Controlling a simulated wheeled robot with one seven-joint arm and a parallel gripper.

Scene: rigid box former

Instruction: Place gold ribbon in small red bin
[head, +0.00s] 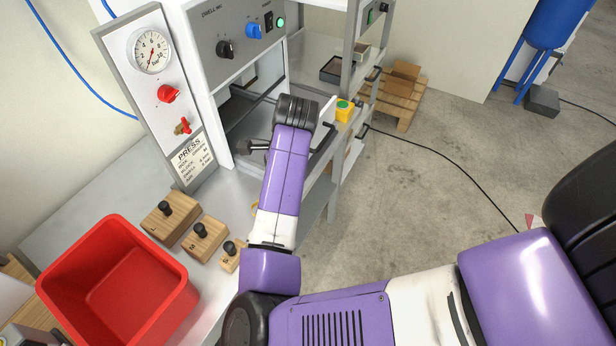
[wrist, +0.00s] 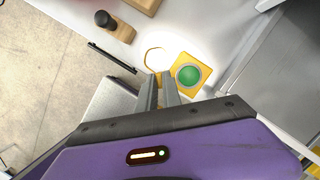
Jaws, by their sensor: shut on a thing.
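The gold ribbon (wrist: 154,50) shows in the wrist view as a thin yellow loop at the fingertips. My gripper (wrist: 162,76) is shut on the ribbon, with the loop reaching out past the finger ends. The ribbon is over or on a pale, bright surface; I cannot tell its height. The red bin (head: 155,265) stands on the bench at the lower left of the head view, open at the top and empty as far as I see. My gripper is well away from it.
A yellow box with a green button (wrist: 189,73) is close to the fingertips. Wooden blocks with black knobs (head: 170,218) stand between bin and arm. The press cabinet (head: 160,90) rises behind.

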